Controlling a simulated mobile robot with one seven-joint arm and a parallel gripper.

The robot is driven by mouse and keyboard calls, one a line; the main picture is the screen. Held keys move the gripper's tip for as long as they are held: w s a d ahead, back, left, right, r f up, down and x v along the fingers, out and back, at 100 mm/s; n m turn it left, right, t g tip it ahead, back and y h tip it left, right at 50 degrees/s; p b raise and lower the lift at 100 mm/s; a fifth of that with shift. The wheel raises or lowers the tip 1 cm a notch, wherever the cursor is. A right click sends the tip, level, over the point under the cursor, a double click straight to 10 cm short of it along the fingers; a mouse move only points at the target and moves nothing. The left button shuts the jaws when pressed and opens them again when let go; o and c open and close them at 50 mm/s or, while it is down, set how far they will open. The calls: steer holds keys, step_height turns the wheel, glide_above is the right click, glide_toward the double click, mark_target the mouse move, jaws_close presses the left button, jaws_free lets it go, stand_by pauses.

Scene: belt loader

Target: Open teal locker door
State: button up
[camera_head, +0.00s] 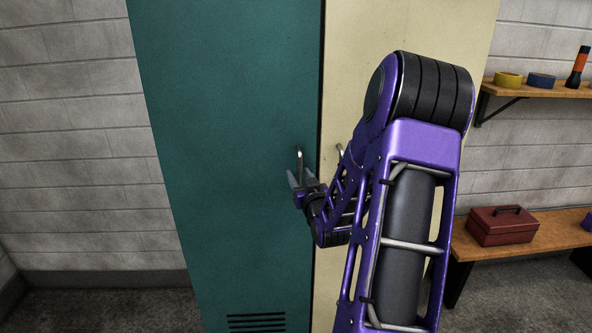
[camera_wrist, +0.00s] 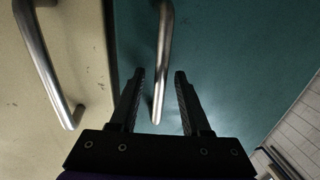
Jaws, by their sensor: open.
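The teal locker door (camera_head: 225,130) looks shut, flush beside the cream door (camera_head: 350,70). Its metal bar handle (camera_head: 299,158) is upright near the door's right edge. The teal door also shows in the wrist view (camera_wrist: 230,60), with its handle (camera_wrist: 163,60) running down between my finger tips. My gripper (camera_head: 298,178) is open at the handle's lower part. In the wrist view my gripper (camera_wrist: 160,77) has a finger on each side of the handle, with gaps showing on both sides. The cream door's handle (camera_wrist: 45,65) is left of my fingers there.
A wooden shelf (camera_head: 540,92) with tape rolls and a flashlight is on the right wall. Below it, a red toolbox (camera_head: 502,226) sits on a wooden bench (camera_head: 480,245). Floor left of the locker (camera_head: 100,305) is clear.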

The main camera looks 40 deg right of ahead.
steer(key=shift+w, duration=0.1)
steer(key=shift+c, duration=0.3)
jaws_close()
stand_by(1.2)
